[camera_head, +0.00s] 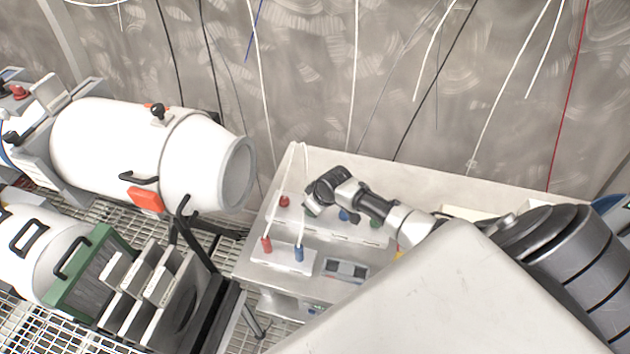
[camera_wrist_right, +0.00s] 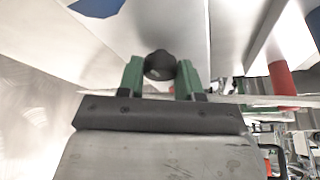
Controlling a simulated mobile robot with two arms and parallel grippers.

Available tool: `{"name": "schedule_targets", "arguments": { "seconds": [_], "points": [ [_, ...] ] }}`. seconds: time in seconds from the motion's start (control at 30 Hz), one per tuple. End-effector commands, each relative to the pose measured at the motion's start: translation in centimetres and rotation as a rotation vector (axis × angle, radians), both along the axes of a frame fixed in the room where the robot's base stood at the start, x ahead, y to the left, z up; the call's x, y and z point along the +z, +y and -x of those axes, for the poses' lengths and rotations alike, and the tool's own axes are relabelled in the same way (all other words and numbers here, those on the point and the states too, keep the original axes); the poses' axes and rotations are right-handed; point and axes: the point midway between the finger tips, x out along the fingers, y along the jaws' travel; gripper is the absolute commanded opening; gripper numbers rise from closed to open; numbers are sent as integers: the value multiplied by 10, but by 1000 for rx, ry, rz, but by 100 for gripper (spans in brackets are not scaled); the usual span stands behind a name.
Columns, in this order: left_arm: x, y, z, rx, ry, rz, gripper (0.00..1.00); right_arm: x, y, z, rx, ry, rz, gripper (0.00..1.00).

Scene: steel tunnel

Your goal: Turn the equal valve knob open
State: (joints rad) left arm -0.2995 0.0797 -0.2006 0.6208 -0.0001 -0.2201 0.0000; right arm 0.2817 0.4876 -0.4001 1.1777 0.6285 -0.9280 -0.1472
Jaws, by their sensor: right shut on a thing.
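The black valve knob (camera_wrist_right: 160,64) sits between the two green fingers of my right gripper (camera_wrist_right: 160,78) in the right wrist view. The fingers are closed on its sides. In the head view my right arm comes in from the right, and its gripper (camera_head: 312,206) reaches down to the control panel (camera_head: 270,217) on the bench. There the gripper hides the black knob. A red knob (camera_head: 284,201) is just left of the gripper, and a blue knob (camera_head: 345,216) is just right of it. My left gripper is not in view.
Red (camera_head: 266,244) and blue (camera_head: 299,253) hose fittings stand in front of the panel, with white hoses looping up close to the gripper. A small display box (camera_head: 346,269) lies to their right. Cables hang along the back wall.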

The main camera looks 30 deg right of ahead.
Motion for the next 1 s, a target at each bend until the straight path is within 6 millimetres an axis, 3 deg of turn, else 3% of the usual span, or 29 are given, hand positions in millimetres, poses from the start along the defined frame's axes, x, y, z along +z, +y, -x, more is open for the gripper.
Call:
{"name": "schedule_targets", "arguments": {
  "seconds": [0.3, 0.87, 0.9, 1.0],
  "points": [
    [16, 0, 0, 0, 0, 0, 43, 2, 0, 0, -134, 0, 1, 12],
    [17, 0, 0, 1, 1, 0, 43, 0, 0, 0, -165, -1, -1, 12],
    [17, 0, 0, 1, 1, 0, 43, 0, 0, 0, -165, -1, -1, 37],
    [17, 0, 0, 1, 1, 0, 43, 0, 0, 0, -165, -1, -1, 52]
  ]
}}
